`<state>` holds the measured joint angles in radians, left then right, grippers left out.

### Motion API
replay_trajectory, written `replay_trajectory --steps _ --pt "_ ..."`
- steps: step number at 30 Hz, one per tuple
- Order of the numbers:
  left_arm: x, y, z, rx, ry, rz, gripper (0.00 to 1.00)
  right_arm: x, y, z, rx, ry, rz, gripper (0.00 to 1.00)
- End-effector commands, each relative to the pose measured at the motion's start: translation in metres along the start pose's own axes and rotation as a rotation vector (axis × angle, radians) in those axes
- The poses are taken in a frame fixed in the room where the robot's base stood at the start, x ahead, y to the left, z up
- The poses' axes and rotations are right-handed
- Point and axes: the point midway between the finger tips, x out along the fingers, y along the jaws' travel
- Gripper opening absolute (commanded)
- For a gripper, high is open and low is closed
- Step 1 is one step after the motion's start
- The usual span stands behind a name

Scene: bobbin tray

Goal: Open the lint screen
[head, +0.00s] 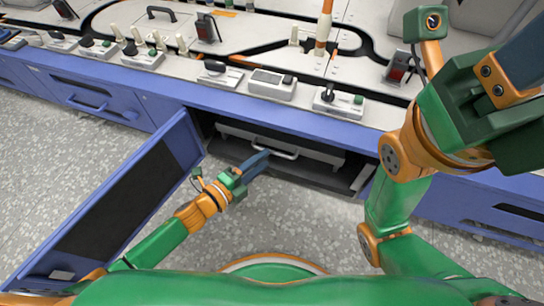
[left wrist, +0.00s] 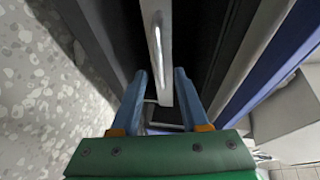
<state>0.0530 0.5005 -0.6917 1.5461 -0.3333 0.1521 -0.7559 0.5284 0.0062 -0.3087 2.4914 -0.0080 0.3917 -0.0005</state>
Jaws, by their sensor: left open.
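A pale grey panel with a bar handle, which looks like the lint screen (head: 315,153), sits inside an open compartment under the bench. Its handle (head: 272,150) faces me. My left gripper (head: 260,162) is at the compartment mouth, close to the handle. In the left wrist view the left gripper's (left wrist: 159,75) blue fingers are spread, with the handle (left wrist: 157,45) ahead of and between their tips. I cannot tell whether they touch it. My right gripper (head: 520,55) is raised at the upper right, partly out of frame; its opening cannot be judged.
A blue door (head: 120,205) stands swung open at the left of the compartment. The blue bench front (head: 290,115) runs above it, with small control boxes (head: 272,84) along the top. Another blue drawer (head: 85,98) is at the left. The speckled floor in front is clear.

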Motion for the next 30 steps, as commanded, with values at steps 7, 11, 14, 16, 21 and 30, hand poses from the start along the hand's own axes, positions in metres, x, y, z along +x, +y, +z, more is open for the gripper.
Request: replay_trajectory --steps 7,11,14,16,21,30 --pt "0.036 0.002 0.001 -0.001 -0.001 -0.001 0.45 -0.011 -0.006 -0.011 -0.002 0.026 -0.007 0.50" --pt "0.038 0.000 0.000 -0.003 -0.002 0.002 0.45 -0.009 -0.006 -0.011 -0.002 0.026 -0.007 0.50" --pt "0.037 0.000 0.000 -0.003 -0.002 0.002 0.45 -0.009 -0.005 -0.011 -0.002 0.025 -0.007 0.50" --pt "0.037 0.000 0.000 -0.003 -0.002 0.002 0.29 -0.009 -0.005 -0.011 -0.002 0.025 -0.007 0.50" --pt "0.037 0.000 0.000 -0.003 -0.002 0.002 0.00 -0.009 -0.005 -0.011 -0.002 0.026 -0.007 0.50" --pt "0.037 0.000 0.001 -0.004 -0.002 0.002 0.00 -0.009 -0.005 -0.011 -0.002 0.025 -0.007 0.50"
